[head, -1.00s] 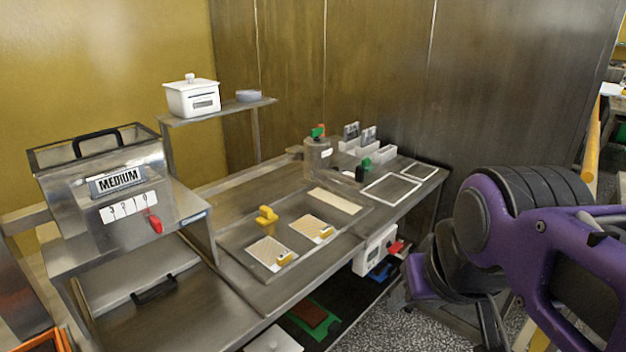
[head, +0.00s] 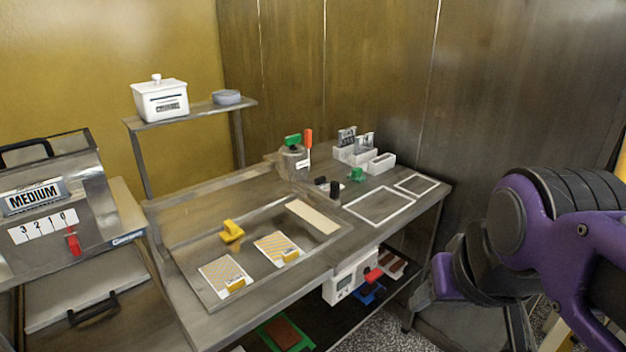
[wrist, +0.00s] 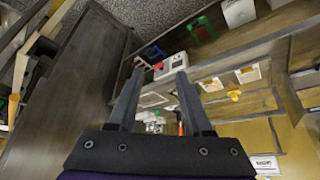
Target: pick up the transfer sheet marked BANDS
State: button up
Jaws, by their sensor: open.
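No label reading BANDS is legible in either view. Two pale sheets with orange patterning, the left sheet (head: 222,271) and the right sheet (head: 274,246), lie flat in a shallow metal tray (head: 203,297). Each has a small yellow piece at its front edge. Two grey cards with dark markings, the left card (head: 347,136) and the right card (head: 365,141), stand upright by white holders at the back right; their markings are too small to read. My gripper (wrist: 159,85) is open and empty in the wrist view, well away from the bench. Its fingers are not clear in the head view.
A yellow block (head: 232,231) and a cream strip (head: 313,216) lie in the tray. White frames (head: 380,206), a green piece (head: 356,174) and a metal pot (head: 293,163) are on the bench. A MEDIUM machine (head: 60,215) stands left. A white scale (head: 350,278) sits below.

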aim_at(280, 249)
jog(key=u, duration=0.35)
jog(key=l+u, duration=0.15)
jog(key=u, duration=0.2)
jog(key=l+u, duration=0.1)
jog(key=u, duration=0.3)
jog(key=i, duration=0.05)
